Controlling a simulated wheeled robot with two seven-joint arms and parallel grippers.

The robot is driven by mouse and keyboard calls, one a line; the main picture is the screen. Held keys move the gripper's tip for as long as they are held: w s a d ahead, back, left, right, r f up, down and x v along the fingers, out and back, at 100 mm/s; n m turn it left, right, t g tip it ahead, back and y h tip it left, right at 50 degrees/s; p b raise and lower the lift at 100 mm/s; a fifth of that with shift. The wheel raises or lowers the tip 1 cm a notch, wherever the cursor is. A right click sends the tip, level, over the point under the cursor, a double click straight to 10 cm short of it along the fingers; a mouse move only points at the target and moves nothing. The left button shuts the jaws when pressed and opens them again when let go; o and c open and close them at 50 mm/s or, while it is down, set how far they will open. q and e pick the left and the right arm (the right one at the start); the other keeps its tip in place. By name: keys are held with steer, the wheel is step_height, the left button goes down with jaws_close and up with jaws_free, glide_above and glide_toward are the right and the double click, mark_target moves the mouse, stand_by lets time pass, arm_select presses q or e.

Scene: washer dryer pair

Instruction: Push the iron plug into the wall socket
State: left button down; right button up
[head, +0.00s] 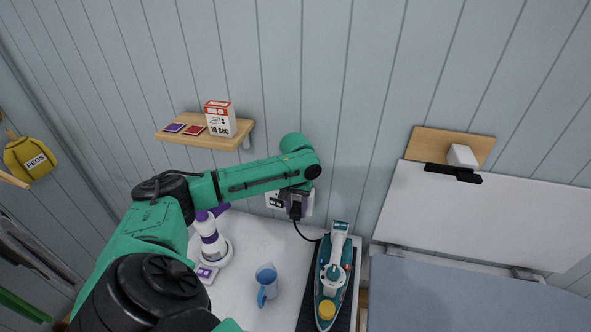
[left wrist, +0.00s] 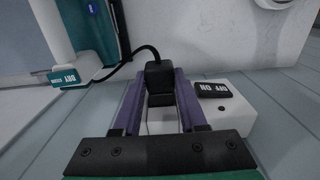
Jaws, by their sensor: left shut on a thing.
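The black iron plug (left wrist: 158,76) is between the purple fingers of my left gripper (left wrist: 158,98) in the left wrist view. In the head view the left gripper (head: 296,204) is at the wall, shut on the plug. The white wall socket (head: 274,201) shows partly beside and behind it. In the left wrist view the socket plate (left wrist: 238,116) has a dark ON/OFF switch. The fingers hide the plug's front, so I cannot tell if it is seated. The black cord runs from the plug to the teal iron (head: 332,272). My right gripper is out of view.
A purple and white bottle (head: 211,238) and a blue jug (head: 267,282) stand on the white top (head: 238,308) below my arm. A wooden shelf (head: 176,137) with a small box (head: 220,121) is above. A white board (head: 490,215) is at right.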

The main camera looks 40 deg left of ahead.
arm_select(q)
steer(key=shift+w+a, duration=0.3)
steer(key=shift+w, duration=0.25)
stand_by(0.4)
steer(key=shift+c, duration=1.9)
jaws_free()
step_height(320, 180, up, 15)
steer(key=b, duration=0.2)
steer(key=shift+f, duration=0.2)
